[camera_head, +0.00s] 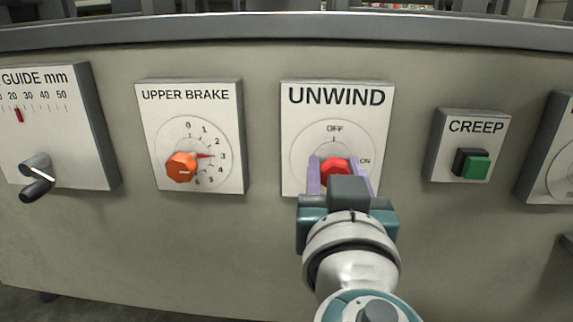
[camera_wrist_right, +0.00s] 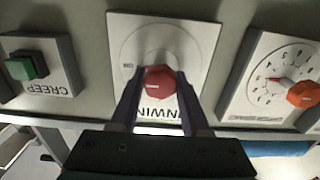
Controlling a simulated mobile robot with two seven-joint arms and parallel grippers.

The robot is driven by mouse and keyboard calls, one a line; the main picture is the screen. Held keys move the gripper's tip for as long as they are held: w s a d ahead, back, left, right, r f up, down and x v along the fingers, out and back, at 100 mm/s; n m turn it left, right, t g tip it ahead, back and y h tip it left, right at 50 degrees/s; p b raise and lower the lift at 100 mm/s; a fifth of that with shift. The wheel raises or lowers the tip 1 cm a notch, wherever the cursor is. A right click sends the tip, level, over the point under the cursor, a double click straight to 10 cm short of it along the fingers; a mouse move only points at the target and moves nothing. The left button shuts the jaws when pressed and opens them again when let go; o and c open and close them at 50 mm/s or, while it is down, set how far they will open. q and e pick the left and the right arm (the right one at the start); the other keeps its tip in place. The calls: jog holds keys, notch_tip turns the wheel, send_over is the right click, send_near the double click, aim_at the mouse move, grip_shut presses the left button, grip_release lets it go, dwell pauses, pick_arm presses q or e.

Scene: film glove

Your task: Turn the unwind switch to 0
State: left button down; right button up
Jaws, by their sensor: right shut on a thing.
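The UNWIND switch plate (camera_head: 289,145) is white and sits in the middle of the grey panel, with OFF above its dial and ON at the right. Its red knob (camera_head: 335,166) lies between the purple fingers of my right gripper (camera_head: 338,172), which is shut on it. In the right wrist view, the red knob (camera_wrist_right: 159,82) sits between the two fingertips of the right gripper (camera_wrist_right: 158,85). A short white mark shows on the knob's left part there, the side of the ON label. The exact pointer direction is hard to tell. My left gripper is not in view.
The UPPER BRAKE plate (camera_head: 190,110) with an orange knob (camera_head: 181,167) is to the left. The CREEP box (camera_head: 477,127) with a green button (camera_head: 476,167) is to the right. A GUIDE box (camera_head: 60,130) with a dark crank handle (camera_head: 37,188) is at far left.

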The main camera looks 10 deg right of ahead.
grip_shut()
jog(key=shift+n, duration=0.3)
jog(key=n+b, duration=0.1)
jog(key=n, duration=0.1)
jog(key=shift+n, duration=0.4)
jog(key=n, duration=0.3)
jog(key=shift+a+n, duration=0.1)
jog(key=shift+n, duration=0.2)
jog(key=n, duration=0.5)
jog(key=n+p, duration=0.1)
jog(key=n, duration=0.4)
jog(key=shift+f+n+p, duration=0.15)
jog(key=shift+n+p, duration=0.25)
jog(key=shift+a, duration=0.1)
